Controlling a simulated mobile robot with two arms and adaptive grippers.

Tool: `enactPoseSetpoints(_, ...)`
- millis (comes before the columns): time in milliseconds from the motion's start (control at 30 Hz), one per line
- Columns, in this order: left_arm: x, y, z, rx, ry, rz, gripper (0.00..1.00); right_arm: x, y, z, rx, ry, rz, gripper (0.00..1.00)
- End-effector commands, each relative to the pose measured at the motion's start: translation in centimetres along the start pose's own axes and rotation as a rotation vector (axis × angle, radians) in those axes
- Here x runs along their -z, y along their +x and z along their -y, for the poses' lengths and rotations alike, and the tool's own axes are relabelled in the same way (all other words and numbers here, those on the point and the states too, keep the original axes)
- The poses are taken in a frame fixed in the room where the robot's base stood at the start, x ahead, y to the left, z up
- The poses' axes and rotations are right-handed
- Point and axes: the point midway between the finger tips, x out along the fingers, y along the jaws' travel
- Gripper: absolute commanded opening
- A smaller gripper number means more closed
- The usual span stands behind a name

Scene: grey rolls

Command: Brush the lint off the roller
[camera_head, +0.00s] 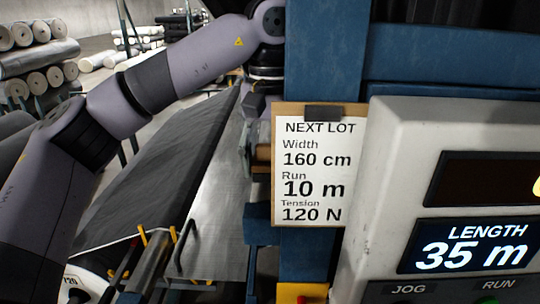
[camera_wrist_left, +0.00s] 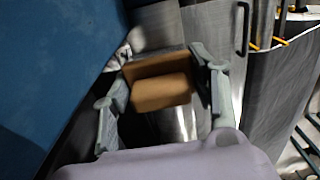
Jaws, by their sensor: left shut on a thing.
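My left gripper (camera_head: 256,138) is partly hidden behind the lot card and blue frame. In the left wrist view the left gripper (camera_wrist_left: 163,92) has its fingers on both sides of a tan wooden block (camera_wrist_left: 162,94), which looks like the brush's body. Bristles are hidden. A bit of brown wood (camera_head: 262,153) shows by the gripper in the head view. A shiny grey metal surface (camera_wrist_left: 176,125), perhaps the roller, lies beyond the block; I cannot tell if they touch. I see no clear lint. My right gripper is not in view.
A blue frame (camera_head: 310,60) carries the lot card (camera_head: 316,170). A control panel (camera_head: 400,150) reading 35 m fills the right. Dark grey cloth (camera_head: 150,185) runs along the left, beside a bare metal surface (camera_head: 215,210). Yellow-tipped bars (camera_head: 143,237) stand in front; rolls (camera_head: 40,55) are stacked behind.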

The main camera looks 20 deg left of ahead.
Motion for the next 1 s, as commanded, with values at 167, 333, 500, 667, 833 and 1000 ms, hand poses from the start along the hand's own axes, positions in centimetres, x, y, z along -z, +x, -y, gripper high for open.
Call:
enactPoseSetpoints(167, 0.0, -0.2, 0.0, -0.001, 0.0, -0.001, 0.23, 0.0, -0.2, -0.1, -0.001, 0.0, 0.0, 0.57)
enactPoseSetpoints(333, 0.1, -1.6, 0.0, -0.001, 0.0, -0.002, 0.23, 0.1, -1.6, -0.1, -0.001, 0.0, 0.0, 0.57)
enactPoseSetpoints(500, 0.1, -3.2, 0.0, -0.001, -0.001, -0.002, 0.23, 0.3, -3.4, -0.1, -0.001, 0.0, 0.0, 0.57)
enactPoseSetpoints(667, 0.1, -4.7, 0.0, -0.001, -0.001, -0.002, 0.23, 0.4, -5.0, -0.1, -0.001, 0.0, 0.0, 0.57)
enactPoseSetpoints(833, 0.1, -6.0, 0.0, -0.001, 0.0, -0.004, 0.23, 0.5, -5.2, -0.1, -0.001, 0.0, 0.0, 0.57)
enactPoseSetpoints(1000, 0.1, -6.1, 0.0, -0.001, 0.0, -0.002, 0.23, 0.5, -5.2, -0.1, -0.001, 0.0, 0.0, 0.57)
